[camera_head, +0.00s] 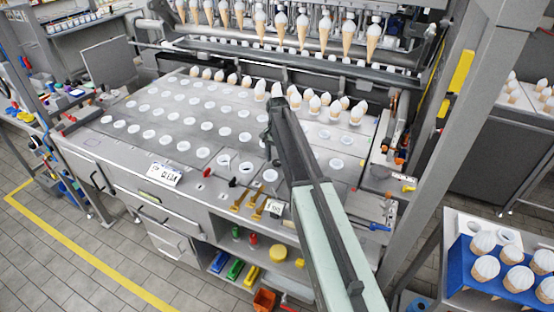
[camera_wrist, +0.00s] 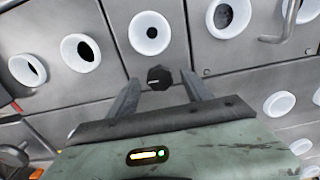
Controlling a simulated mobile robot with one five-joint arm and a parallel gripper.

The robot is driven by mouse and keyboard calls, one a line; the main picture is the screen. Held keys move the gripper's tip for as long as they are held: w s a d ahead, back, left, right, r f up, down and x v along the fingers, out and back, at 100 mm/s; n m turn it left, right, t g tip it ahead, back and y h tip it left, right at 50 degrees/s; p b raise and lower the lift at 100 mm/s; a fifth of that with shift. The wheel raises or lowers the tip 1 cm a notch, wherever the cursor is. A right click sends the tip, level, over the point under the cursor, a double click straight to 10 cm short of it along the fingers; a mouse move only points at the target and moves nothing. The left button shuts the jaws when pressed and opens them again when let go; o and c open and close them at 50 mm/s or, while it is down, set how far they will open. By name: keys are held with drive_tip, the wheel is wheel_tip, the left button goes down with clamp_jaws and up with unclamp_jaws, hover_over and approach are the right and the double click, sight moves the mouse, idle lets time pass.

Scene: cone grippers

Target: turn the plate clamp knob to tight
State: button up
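A small black knob (camera_wrist: 159,78) with a pale pointer line sits on the grey plate in the camera_wrist view. Its line points to the left. My gripper (camera_wrist: 161,83) is open, with one finger on each side of the knob in the picture. I see no clear contact, and I cannot tell how far above the plate the fingertips are. In the camera_head view my gripper (camera_head: 267,143) hangs down over the front part of the plate (camera_head: 120,104); the knob cannot be made out there.
White ring-shaped holders (camera_wrist: 150,32) surround the knob. A metal handle (camera_wrist: 285,24) stands at upper right in the camera_wrist view. Filled cones (camera_head: 314,102) stand on the plate's back part, and more cones (camera_head: 304,30) hang above. Yellow levers (camera_head: 241,198) are at the front edge.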

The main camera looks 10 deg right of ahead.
sight(277, 161)
wheel_tip(277, 161, up, 8)
drive_tip(key=p, duration=0.8)
drive_tip(key=shift+f, duration=0.1)
